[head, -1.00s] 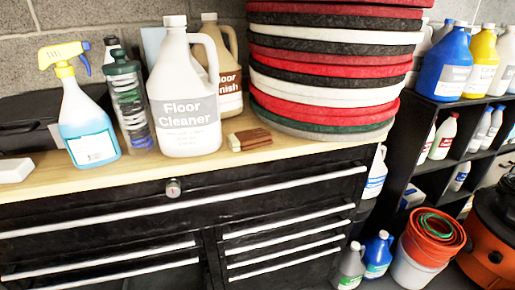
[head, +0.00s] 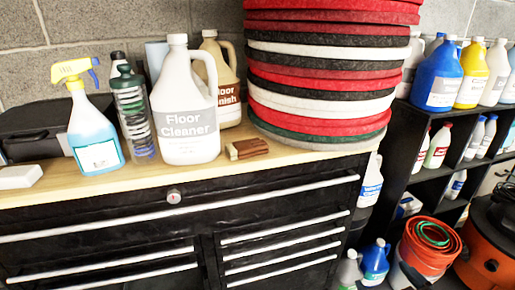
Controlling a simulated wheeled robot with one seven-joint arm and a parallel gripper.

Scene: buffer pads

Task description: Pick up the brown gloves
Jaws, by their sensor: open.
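A small brown item (head: 247,149), which looks like the folded brown gloves, lies on the wooden top (head: 110,180) of a black drawer cabinet. It has a paler left end. It sits just right of the white Floor Cleaner jug (head: 185,112) and in front of the stack of round pads (head: 322,80). Nothing covers it from the front. My gripper is not in view.
A spray bottle (head: 92,130), a clear green-capped bottle (head: 132,115) and a Floor Finish jug (head: 226,85) stand on the top. A white block (head: 18,177) lies at the left. Shelves of bottles (head: 440,110) and orange buckets (head: 428,250) are at the right.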

